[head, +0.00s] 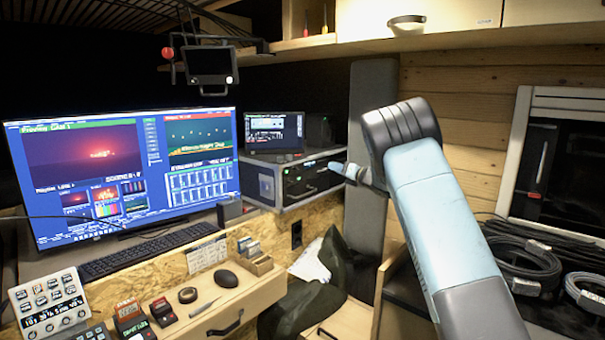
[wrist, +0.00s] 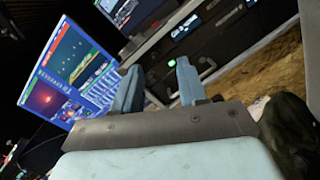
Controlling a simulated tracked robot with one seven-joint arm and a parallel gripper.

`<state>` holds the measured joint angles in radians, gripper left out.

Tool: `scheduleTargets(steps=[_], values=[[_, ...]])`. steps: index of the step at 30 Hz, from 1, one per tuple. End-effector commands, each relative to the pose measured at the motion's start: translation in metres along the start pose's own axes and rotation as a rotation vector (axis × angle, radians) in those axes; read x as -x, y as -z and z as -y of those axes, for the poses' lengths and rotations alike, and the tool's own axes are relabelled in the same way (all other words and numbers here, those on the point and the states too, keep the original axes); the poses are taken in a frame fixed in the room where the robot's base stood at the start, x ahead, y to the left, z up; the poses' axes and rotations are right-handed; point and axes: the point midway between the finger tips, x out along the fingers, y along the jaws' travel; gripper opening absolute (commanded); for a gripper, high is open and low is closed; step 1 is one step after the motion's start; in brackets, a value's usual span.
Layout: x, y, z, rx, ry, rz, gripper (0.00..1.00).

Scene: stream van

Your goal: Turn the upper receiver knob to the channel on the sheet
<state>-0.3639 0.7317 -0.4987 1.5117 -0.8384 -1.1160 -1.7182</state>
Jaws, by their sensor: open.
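The rack unit (head: 290,190) with dark front panels and a silver case stands right of the big monitor. It looks like the receivers. In the wrist view the rack front (wrist: 220,42) shows small lit displays, a green light and a pale handle. I cannot make out the upper knob clearly. My gripper (head: 338,167) is in front of the right part of the rack, fingers pointing left. In the wrist view my gripper (wrist: 158,82) is open and empty, its two fingers apart, with the rack beyond. A white printed sheet (head: 207,253) leans at the desk; its writing is unreadable.
A laptop (head: 274,133) sits on top of the rack. A large monitor (head: 130,170) and keyboard (head: 150,247) are at left. A grey column (head: 370,150) stands behind my arm. A dark bag (head: 312,300) lies below. Coiled cables (head: 525,265) are at right.

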Motion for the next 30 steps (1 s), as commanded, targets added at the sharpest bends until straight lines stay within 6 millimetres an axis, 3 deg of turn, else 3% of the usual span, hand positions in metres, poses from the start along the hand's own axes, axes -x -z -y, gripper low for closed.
scheduleTargets(steps=[3, 7, 14, 30], values=[[-0.015, 0.027, 0.0, 0.081, -0.068, -0.045, 0.42], [-0.021, 0.042, -0.002, 0.127, -0.11, -0.07, 0.42], [-0.041, 0.046, -0.005, 0.14, -0.122, -0.075, 0.42], [-0.132, 0.054, -0.016, 0.137, -0.122, -0.074, 0.42]])
